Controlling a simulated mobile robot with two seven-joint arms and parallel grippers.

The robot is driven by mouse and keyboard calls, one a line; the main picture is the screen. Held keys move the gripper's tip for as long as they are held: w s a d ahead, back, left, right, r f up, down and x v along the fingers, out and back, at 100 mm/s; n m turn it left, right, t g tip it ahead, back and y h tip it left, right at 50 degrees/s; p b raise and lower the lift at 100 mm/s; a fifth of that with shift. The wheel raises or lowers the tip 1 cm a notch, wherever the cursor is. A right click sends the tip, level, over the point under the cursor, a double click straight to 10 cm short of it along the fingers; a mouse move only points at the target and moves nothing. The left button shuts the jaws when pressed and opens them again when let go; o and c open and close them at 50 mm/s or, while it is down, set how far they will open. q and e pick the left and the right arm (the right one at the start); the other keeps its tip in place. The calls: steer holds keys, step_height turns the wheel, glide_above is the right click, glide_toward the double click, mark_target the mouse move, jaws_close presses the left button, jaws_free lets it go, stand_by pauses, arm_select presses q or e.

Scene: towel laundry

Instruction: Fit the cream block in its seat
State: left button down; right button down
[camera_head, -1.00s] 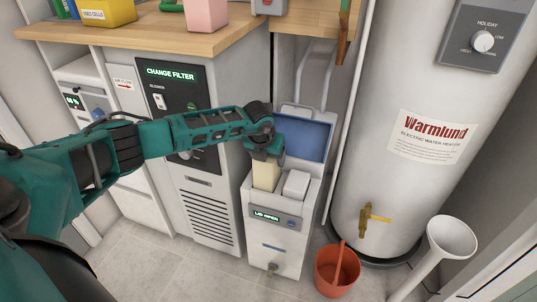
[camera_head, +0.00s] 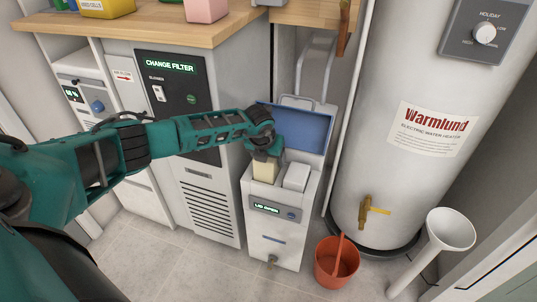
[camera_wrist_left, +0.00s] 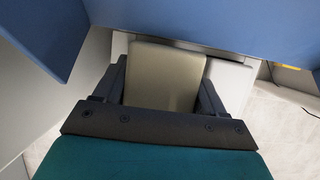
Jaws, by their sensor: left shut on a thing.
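The cream block (camera_head: 264,171) is at the left part of the top of a white unit (camera_head: 273,235) whose display reads "LID OPEN". It also shows in the left wrist view (camera_wrist_left: 165,75), between the two dark fingers. My left gripper (camera_head: 265,156) is shut on the block from above. The block's lower end is hidden inside the unit's top opening, so I cannot tell how deep it sits. A white block (camera_head: 296,177) sits just right of it. The unit's blue lid (camera_head: 302,130) stands open behind; it also shows in the wrist view (camera_wrist_left: 220,22). My right gripper is not in view.
A cabinet marked "CHANGE FILTER" (camera_head: 210,205) stands left of the unit. A water heater (camera_head: 400,90) stands right. An orange bucket (camera_head: 337,265) is on the floor, and a white funnel-topped stand (camera_head: 450,232) is beyond it. A wooden counter (camera_head: 165,27) is above.

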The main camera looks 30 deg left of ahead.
arm_select(q)
steer(key=shift+s+x, duration=0.2)
steer(key=shift+x, duration=0.8)
steer(key=shift+d+f, duration=0.1)
steer(key=shift+f, duration=0.05)
